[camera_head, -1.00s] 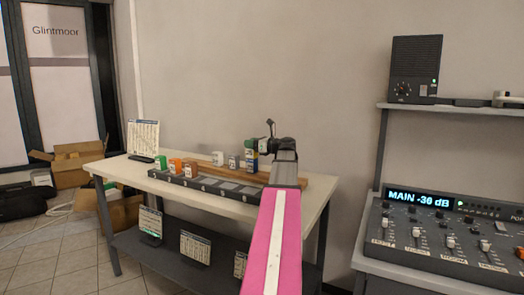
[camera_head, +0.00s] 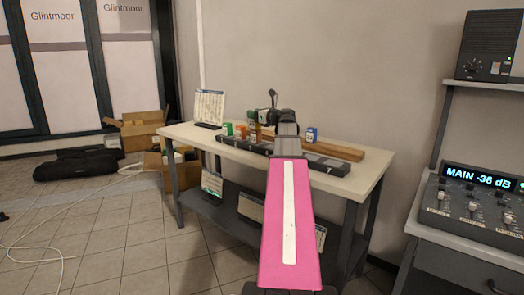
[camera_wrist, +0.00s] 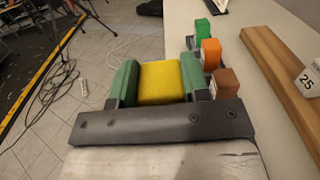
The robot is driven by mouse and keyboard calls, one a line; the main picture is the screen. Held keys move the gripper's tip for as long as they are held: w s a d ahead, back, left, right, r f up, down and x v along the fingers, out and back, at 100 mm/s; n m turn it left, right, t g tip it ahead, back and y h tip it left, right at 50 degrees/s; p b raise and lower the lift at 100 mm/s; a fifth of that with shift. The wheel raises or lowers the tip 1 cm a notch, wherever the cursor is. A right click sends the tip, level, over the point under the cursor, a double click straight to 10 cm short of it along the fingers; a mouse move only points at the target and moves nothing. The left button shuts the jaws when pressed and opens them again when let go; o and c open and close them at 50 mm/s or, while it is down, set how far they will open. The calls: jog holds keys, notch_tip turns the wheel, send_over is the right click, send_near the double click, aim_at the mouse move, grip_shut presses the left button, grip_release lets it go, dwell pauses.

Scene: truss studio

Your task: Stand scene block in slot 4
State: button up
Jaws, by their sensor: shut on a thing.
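My gripper (camera_wrist: 158,80) is shut on a yellow block (camera_wrist: 160,85), held between its green fingers. In the head view my gripper (camera_head: 253,127) is over the left part of the dark slotted rack (camera_head: 323,161). A green block (camera_wrist: 203,28), an orange block (camera_wrist: 210,53) and a brown block (camera_wrist: 225,83) stand in a row beside the gripper. In the head view the green block (camera_head: 228,129) and orange block (camera_head: 241,131) are at the rack's left end. My arm hides the rack's middle, and I cannot read slot numbers.
A sheet on a stand (camera_head: 209,107) is at the table's far left. The white table (camera_head: 370,175) is clear at right. A mixing console (camera_head: 475,208) stands further right.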

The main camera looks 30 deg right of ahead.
jog(key=shift+w+a, duration=0.1)
jog(key=shift+a, duration=0.15)
jog(key=shift+w+d+f, duration=0.1)
jog(key=shift+d+f, duration=0.2)
jog(key=shift+w+d+f, duration=0.2)
jog(key=shift+d+f, duration=1.55)
jog(key=shift+w+d+f, duration=0.25)
jog(key=shift+d+f, duration=1.45)
jog(key=shift+d, duration=0.05)
jog(key=shift+w+d+f, duration=0.2)
jog(key=shift+d+f, duration=1.55)
jog(key=o, duration=1)
jog(key=shift+f, duration=0.15)
jog(key=shift+c, duration=0.2)
jog(key=v, duration=1.2)
